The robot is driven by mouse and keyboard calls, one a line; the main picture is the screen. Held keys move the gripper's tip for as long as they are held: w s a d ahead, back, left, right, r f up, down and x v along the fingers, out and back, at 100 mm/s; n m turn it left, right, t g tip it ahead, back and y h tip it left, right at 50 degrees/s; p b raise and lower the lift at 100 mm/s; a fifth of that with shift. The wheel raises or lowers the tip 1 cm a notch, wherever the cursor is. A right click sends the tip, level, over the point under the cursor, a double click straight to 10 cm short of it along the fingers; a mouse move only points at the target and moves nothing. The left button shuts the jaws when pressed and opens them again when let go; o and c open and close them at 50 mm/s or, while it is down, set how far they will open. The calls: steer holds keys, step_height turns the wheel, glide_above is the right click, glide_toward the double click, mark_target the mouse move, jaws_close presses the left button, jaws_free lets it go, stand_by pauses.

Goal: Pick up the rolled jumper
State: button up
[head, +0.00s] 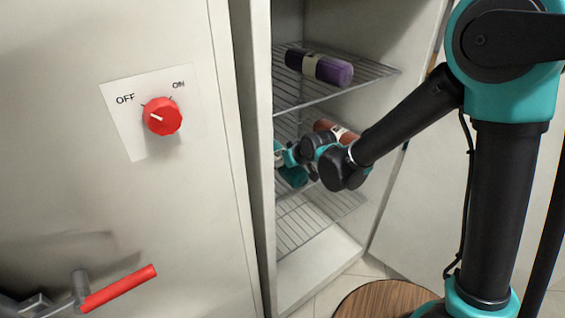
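A purple rolled garment (330,70) with a pale band lies on the upper wire shelf of the open cabinet. A reddish-brown roll (325,125) with a pale band lies on the shelf below, partly hidden behind my arm. I cannot tell for certain which roll is the jumper. My arm reaches into the cabinet at this lower shelf level. My gripper (287,160) is at its left side, left of the reddish-brown roll. Dark teal and pale patches show around the gripper; I cannot tell whether they include another roll. Its fingers are too small and covered to read.
The upper wire shelf (285,98) is above my forearm, and a lower wire shelf (300,228) looks empty. The cabinet's left wall edge (262,200) is close to my gripper. A round wooden top (375,300) stands in front. A red knob (161,116) and red-handled lever (118,289) are left.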

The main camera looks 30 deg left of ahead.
steer(key=shift+c, duration=0.4)
steer(key=c, duration=1.5)
steer(key=shift+r, duration=0.1)
